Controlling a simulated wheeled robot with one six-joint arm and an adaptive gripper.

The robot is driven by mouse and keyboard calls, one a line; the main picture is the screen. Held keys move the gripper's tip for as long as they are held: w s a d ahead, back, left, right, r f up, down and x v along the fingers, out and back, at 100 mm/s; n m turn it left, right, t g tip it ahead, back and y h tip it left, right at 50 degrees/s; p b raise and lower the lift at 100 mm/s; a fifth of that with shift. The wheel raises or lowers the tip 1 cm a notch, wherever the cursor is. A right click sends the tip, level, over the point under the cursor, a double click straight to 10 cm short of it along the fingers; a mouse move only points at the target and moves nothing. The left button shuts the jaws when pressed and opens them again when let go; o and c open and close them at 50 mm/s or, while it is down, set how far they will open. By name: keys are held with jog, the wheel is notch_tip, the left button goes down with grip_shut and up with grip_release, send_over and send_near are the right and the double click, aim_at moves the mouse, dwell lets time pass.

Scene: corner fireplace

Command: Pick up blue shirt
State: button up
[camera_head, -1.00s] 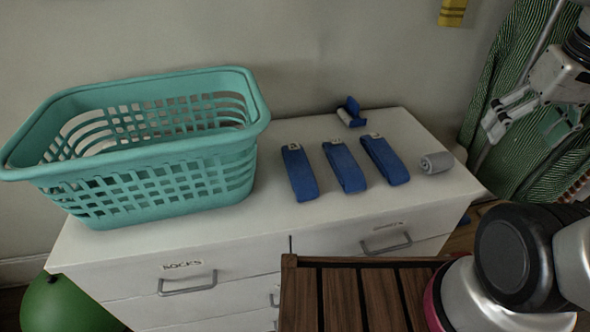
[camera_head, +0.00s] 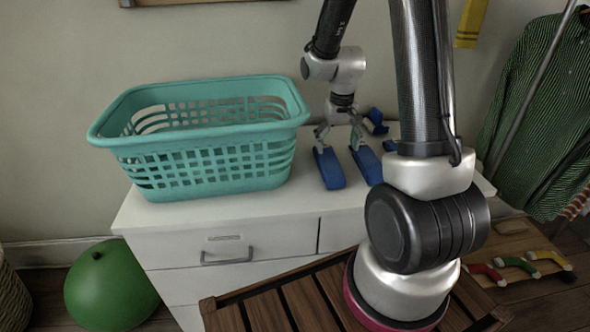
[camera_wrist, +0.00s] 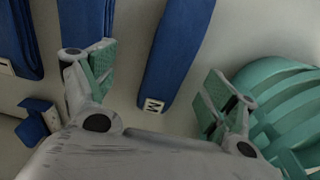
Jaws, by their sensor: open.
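Several folded blue shirts lie in a row on the white dresser top. The left one (camera_head: 329,168) is nearest the basket; in the wrist view this strip, tagged "M" (camera_wrist: 180,50), lies between my fingers. The middle blue shirt (camera_head: 366,165) is beside it and partly behind my left finger in the wrist view (camera_wrist: 88,20). A third strip (camera_wrist: 20,35) is at the wrist view's left edge, mostly hidden by my arm in the head view. My gripper (camera_head: 338,138) is open and empty, pointing down just over the left shirt; contact cannot be told.
A teal laundry basket (camera_head: 205,165) stands left of the shirts, close to my right finger in the wrist view. A small folded blue item (camera_head: 376,121) lies behind the row. A wall is behind the dresser (camera_head: 185,212). Striped garments (camera_head: 540,110) hang at right.

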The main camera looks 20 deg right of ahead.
aim_at(329, 158)
jog(key=shift+w+a+r+t, duration=0.15)
jog(key=shift+w+a+t, duration=0.2)
jog(key=shift+w, duration=0.6)
jog(key=f, duration=0.7)
jog(key=shift+w+a+f, duration=0.1)
jog(key=shift+w+f, duration=0.1)
jog(key=shift+f, duration=0.2)
jog(key=c, duration=1.2)
